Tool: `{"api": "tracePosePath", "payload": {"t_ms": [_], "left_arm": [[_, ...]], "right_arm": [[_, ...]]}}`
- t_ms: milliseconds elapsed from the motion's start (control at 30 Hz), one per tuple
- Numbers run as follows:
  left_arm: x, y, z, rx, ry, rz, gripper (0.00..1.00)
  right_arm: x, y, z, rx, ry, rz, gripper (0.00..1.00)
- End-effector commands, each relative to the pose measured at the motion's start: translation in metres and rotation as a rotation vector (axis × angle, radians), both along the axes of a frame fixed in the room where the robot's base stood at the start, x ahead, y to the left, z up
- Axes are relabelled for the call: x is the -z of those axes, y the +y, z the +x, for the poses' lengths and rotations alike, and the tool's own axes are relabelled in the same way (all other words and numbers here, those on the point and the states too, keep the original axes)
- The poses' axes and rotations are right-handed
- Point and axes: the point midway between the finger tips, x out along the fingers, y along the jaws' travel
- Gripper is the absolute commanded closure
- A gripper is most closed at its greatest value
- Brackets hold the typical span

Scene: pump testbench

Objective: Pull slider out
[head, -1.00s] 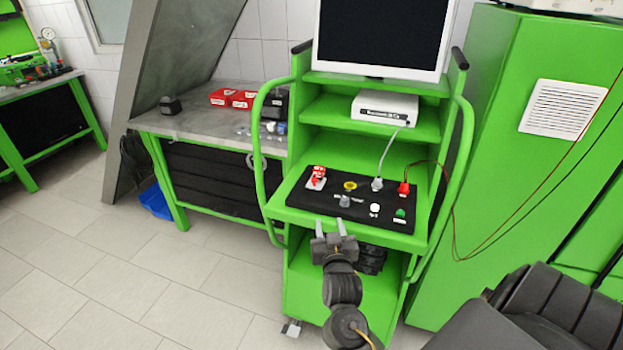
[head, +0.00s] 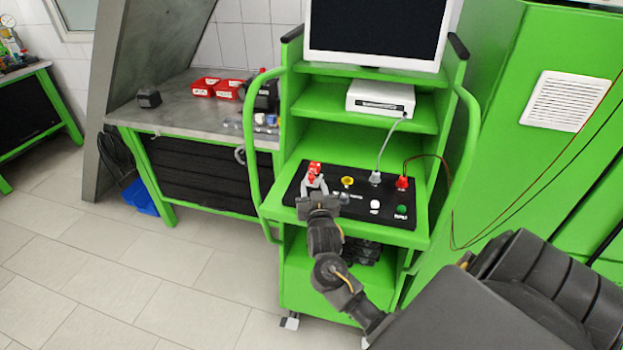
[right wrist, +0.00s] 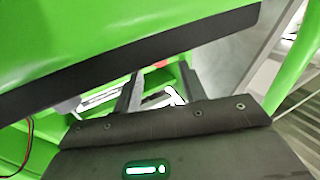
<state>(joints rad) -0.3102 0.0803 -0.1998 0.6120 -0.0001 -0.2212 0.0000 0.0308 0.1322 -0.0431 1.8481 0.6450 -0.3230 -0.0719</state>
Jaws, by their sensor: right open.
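The black control panel (head: 290,200) lies on a green pull-out-like shelf of the green test cart (head: 274,210). It carries a red switch (head: 314,167) at its left, a yellow button (head: 347,182), plugs and other buttons. I cannot tell which part is the slider. My right gripper (head: 314,187) is open at the panel's front left, with its fingertips around or just before the red switch's base. Contact cannot be told. In the right wrist view the two fingers (right wrist: 157,92) are apart, with a small white part seen between them. My left gripper is not in view.
A monitor (head: 375,30) and a white box (head: 381,98) stand on the cart above. Green side handles (head: 263,150) flank the panel. A workbench (head: 185,118) with red bins (head: 204,87) stands left. A green cabinet (head: 520,170) is close on the right.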

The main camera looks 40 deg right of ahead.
Motion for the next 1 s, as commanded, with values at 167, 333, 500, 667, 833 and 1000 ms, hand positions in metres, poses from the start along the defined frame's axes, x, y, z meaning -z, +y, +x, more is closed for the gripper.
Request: {"api": "tracePosePath", "payload": {"t_ms": [167, 333, 500, 667, 833, 1000], "left_arm": [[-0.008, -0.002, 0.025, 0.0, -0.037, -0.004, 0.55], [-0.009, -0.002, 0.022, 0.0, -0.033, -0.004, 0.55], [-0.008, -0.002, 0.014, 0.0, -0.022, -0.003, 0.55], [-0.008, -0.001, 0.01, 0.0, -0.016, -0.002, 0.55], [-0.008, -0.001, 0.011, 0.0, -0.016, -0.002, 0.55], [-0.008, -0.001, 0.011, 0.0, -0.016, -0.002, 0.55]], "right_arm": [[-0.002, -0.011, 0.02, -0.003, -0.001, -0.001, 0.59], [0.0, -0.015, 0.026, -0.002, -0.001, -0.001, 0.59], [0.0, -0.015, 0.027, -0.003, -0.001, 0.001, 0.59], [0.0, -0.015, 0.027, -0.003, -0.001, 0.001, 0.69], [0.0, -0.015, 0.027, -0.003, -0.001, 0.001, 0.91], [0.0, -0.015, 0.027, -0.003, -0.001, 0.001, 1.0]]}}
